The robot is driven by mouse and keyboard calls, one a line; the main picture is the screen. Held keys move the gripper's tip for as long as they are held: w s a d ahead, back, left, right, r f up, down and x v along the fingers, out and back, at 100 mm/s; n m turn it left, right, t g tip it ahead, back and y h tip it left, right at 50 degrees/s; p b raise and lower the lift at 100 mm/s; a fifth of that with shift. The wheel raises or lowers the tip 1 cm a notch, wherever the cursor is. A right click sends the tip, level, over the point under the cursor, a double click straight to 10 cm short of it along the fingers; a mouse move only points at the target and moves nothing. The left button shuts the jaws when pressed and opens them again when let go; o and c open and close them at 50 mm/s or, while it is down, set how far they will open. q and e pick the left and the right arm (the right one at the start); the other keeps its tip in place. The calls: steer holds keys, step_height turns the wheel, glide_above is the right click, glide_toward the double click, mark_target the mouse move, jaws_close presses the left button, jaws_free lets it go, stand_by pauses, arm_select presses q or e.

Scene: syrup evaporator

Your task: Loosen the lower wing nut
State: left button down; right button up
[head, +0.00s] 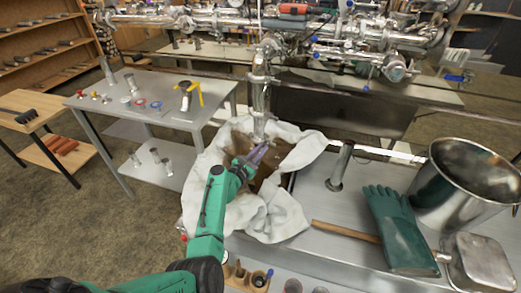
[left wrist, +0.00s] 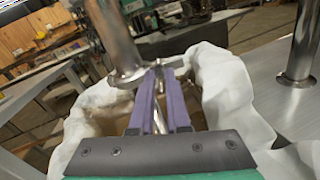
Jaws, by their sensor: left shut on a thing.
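A vertical steel pipe (head: 259,95) comes down from the overhead pipework and ends in a flange and clamp above a cloth-lined basin. My left gripper (head: 258,153), with purple fingers, is at the clamp on the pipe's lower end. In the left wrist view the gripper (left wrist: 160,72) reaches just right of the pipe (left wrist: 117,45) and is shut on a small metal part there, which looks like the lower wing nut. The fingers mostly hide the nut, so its turn cannot be told. My right gripper is not in view.
White cloth (head: 212,165) drapes around the basin of brown liquid beneath the pipe. An upright metal tube (head: 341,165), green gloves (head: 400,230), a wooden handle (head: 346,231) and a large steel pot (head: 465,185) stand or lie on the right. A side table (head: 150,88) holds small parts.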

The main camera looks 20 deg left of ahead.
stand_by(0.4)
arm_select(q)
steer(key=c, duration=0.9)
jaws_free()
